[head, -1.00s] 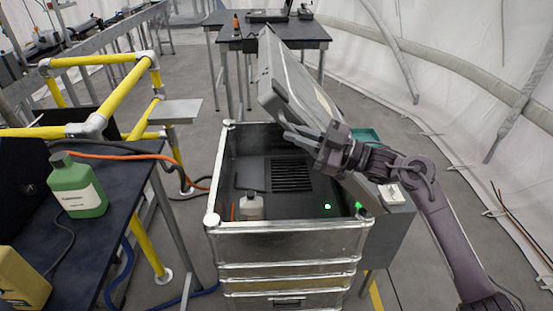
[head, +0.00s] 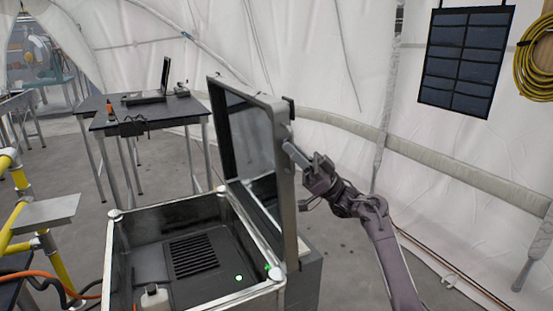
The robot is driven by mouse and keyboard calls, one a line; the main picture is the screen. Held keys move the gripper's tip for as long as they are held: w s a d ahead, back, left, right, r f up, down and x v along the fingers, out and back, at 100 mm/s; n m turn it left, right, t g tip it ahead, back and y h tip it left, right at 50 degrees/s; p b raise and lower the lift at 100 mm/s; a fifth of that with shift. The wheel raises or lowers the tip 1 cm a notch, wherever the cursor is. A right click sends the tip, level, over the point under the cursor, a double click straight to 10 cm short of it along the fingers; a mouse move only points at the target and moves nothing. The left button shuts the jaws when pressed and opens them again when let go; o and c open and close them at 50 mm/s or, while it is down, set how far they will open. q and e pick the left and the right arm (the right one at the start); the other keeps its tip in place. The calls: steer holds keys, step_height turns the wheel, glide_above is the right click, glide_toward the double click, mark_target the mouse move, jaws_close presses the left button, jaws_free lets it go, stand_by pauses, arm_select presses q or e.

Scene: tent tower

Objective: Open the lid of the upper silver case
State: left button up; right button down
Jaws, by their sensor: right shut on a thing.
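The upper silver case (head: 236,300) stands open, with a dark inside. Its lid (head: 289,210) stands near upright along the case's right side, its dark shiny inner face turned left. My right gripper (head: 297,156) is on the outer right side of the lid, near its upper part, and is shut on the lid. The exact contact of the fingers is partly hidden at the lid's edge. My left gripper is not in view.
Inside the case are a black vented panel (head: 192,256), a small white bottle (head: 154,297) and green lights. A dark table (head: 186,110) with a laptop stands behind. Yellow railing (head: 18,178) is at the left. The floor right of my right arm looks mostly clear.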

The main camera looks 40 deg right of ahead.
steer(key=shift+s+d+r, duration=0.1)
steer(key=shift+d+r, duration=0.1)
steer(key=shift+d, duration=0.15)
steer(key=c, duration=1.8)
jaws_free()
steer(key=shift+d+f, duration=0.1)
steer(key=shift+f, duration=0.05)
steer(key=b+v, duration=0.3)
steer(key=v, duration=0.4)
steer(key=shift+s+d+f, duration=0.15)
steer(key=shift+d+f, duration=0.05)
steer(key=shift+f, duration=0.1)
